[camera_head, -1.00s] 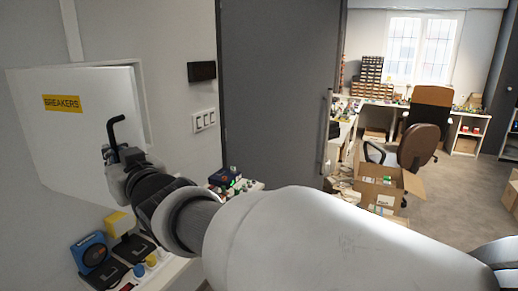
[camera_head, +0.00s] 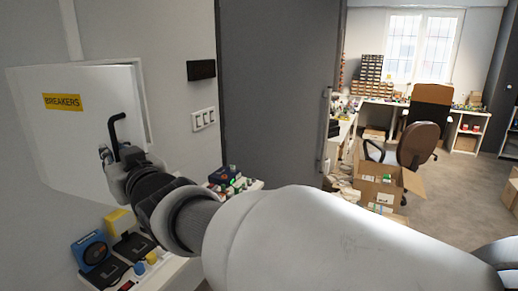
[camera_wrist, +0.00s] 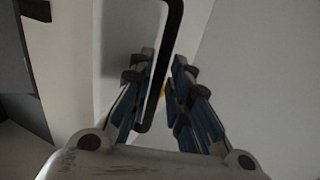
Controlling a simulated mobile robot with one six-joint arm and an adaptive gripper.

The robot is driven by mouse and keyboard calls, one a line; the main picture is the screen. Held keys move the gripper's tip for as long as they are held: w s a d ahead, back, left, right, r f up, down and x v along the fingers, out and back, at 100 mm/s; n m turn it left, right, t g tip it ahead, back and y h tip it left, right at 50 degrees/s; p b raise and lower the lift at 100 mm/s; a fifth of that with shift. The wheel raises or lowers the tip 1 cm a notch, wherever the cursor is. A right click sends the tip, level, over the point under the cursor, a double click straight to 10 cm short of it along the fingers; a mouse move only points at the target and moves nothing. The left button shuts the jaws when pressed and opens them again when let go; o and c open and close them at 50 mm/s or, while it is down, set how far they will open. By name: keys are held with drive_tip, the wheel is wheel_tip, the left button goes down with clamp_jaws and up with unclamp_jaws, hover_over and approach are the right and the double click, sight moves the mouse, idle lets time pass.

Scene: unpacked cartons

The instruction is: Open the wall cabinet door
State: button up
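The wall cabinet door (camera_head: 85,130) is a white panel with a yellow "BREAKERS" label (camera_head: 62,102) at the left. A dark bent bar handle (camera_head: 113,128) sits near its right edge and also shows in the wrist view (camera_wrist: 174,25). My gripper (camera_head: 107,157) is at the lower part of the handle. In the wrist view the handle runs down between the two fingers of my gripper (camera_wrist: 164,58), with narrow gaps showing beside it. The fingers look partly open around the bar. Contact on either side is hard to make out.
Below the cabinet, a white surface (camera_head: 180,268) holds a blue device (camera_head: 90,250), a yellow-topped device (camera_head: 120,222) and small parts. Right of the cabinet are wall switches (camera_head: 203,119) and a tall grey panel (camera_head: 280,90). An open carton (camera_head: 380,188) stands farther right.

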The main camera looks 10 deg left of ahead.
drive_tip(key=v, duration=1.1)
drive_tip(key=shift+s+d, duration=0.25)
drive_tip(key=shift+d, duration=0.05)
drive_tip(key=shift+w, duration=0.1)
drive_tip(key=w+d+f+m+h, duration=0.1)
drive_tip(key=d+f+m+h, duration=0.35)
drive_tip(key=d, duration=0.85)
drive_tip(key=w+d+f+m+h, duration=0.15)
drive_tip(key=d+f+h, duration=0.5)
drive_tip(key=d, duration=0.65)
drive_tip(key=s+d+f+m+g+h, duration=0.1)
drive_tip(key=s+d+f+m+g, duration=0.1)
drive_tip(key=s+d+f, duration=0.3)
drive_tip(key=s+d+f+m+g+h, duration=0.2)
drive_tip(key=s+d+f+g, duration=0.2)
drive_tip(key=s+d, duration=0.5)
drive_tip(key=s+f, duration=0.2)
drive_tip(key=s, duration=0.1)
drive_tip(key=shift+s+f+m, duration=0.25)
drive_tip(key=shift+s+m, duration=0.05)
